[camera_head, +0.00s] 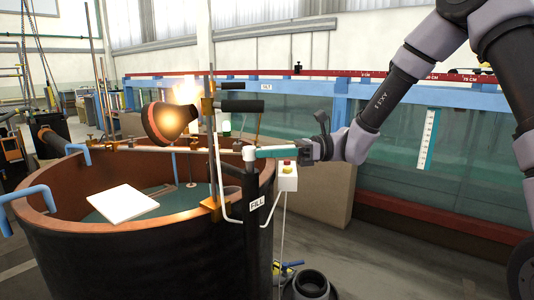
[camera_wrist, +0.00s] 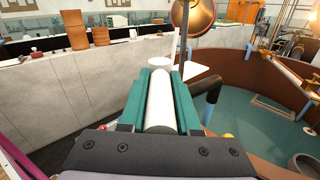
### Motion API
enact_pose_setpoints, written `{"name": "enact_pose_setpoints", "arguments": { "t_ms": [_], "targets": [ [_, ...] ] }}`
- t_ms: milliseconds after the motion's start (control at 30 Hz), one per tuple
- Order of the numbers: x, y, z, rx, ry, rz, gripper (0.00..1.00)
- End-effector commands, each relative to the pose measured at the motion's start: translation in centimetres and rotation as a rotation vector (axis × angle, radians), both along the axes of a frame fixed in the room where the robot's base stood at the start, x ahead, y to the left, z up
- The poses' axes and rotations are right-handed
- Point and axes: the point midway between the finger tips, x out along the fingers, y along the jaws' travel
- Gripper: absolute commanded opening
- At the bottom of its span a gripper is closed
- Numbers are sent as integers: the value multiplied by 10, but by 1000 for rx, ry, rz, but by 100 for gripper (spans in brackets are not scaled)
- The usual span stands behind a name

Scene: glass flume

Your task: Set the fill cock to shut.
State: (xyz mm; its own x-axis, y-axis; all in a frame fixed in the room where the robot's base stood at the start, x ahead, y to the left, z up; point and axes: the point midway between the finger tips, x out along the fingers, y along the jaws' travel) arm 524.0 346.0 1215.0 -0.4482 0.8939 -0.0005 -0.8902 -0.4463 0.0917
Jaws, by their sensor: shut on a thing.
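The fill cock shows in the head view as a dark upright pipe with a FILL label (camera_head: 257,203) beside the large round tank. The white end of its handle (camera_head: 249,153) sticks out past my fingertips at the top of this pipe. My gripper (camera_head: 266,152), with teal fingers, reaches in from the right and is shut on the handle. In the wrist view the white round handle (camera_wrist: 159,100) lies lengthwise between the two teal fingers. The fingers hide part of the handle, and I cannot tell the cock's setting.
The copper-rimmed tank (camera_head: 75,265) holds greenish water and a white board (camera_head: 122,201). A lit lamp (camera_head: 168,122) on a stand is close to the left. A small switch box (camera_head: 287,177) hangs just below my gripper. The glass flume (camera_head: 380,150) runs behind.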

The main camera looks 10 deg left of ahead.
Motion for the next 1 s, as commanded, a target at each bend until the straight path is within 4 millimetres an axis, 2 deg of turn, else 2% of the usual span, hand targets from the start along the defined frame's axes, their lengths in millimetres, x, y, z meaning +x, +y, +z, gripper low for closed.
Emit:
{"name": "enact_pose_setpoints", "arguments": {
  "t_ms": [600, 1000],
  "targets": [
    [15, 15, 1, 5, 0, 486, 0],
    [17, 19, 2, 4, 1, 617, 0]
  ]
}}
